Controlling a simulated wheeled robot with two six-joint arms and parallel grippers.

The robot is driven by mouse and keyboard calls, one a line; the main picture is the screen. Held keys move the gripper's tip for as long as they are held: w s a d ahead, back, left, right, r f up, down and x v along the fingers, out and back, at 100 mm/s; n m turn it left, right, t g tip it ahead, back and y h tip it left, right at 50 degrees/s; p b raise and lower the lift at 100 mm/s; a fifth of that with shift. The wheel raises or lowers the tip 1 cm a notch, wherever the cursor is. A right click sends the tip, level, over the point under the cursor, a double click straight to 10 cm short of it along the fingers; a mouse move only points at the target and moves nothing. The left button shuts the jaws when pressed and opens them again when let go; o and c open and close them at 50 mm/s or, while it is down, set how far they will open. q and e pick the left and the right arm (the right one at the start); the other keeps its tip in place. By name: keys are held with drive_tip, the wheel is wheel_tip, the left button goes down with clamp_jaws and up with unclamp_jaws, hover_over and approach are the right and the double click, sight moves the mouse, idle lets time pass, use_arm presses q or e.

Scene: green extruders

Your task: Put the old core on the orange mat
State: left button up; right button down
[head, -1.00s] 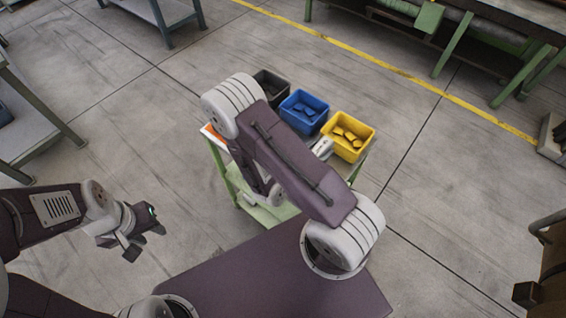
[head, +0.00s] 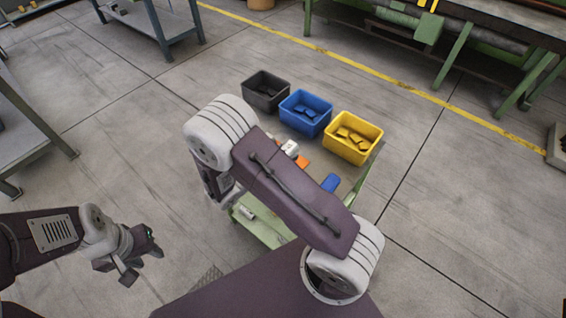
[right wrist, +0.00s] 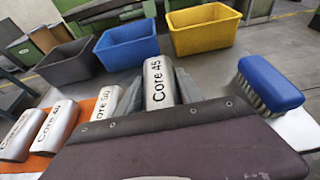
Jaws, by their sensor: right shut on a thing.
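In the right wrist view my right gripper (right wrist: 158,92) is shut on a pale core marked "Core 45" (right wrist: 158,78), with a grey finger on each side. The orange mat (right wrist: 38,162) is at the left of that view, with several other pale cores on or beside it, one marked "Core 40" (right wrist: 55,124). In the head view a bit of orange mat (head: 303,162) shows past my right arm, which hides the right gripper. A small white thing (head: 290,148) is beside it. My left gripper (head: 143,267) looks open and empty, left of the cart.
A dark bin (head: 266,91), a blue bin (head: 305,113) and a yellow bin (head: 352,137) line the far side of the green cart (head: 362,190). A blue brush (right wrist: 270,82) lies at the right.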

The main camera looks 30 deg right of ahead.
drive_tip(key=shift+w+a+f, duration=0.1)
drive_tip(key=shift+f, duration=2.05)
drive_tip(key=shift+f+b, duration=0.15)
drive_tip(key=shift+b, duration=0.15)
drive_tip(key=c, duration=0.7)
unclamp_jaws()
drive_tip(key=shift+c, duration=0.2)
drive_tip(key=shift+r, duration=0.2)
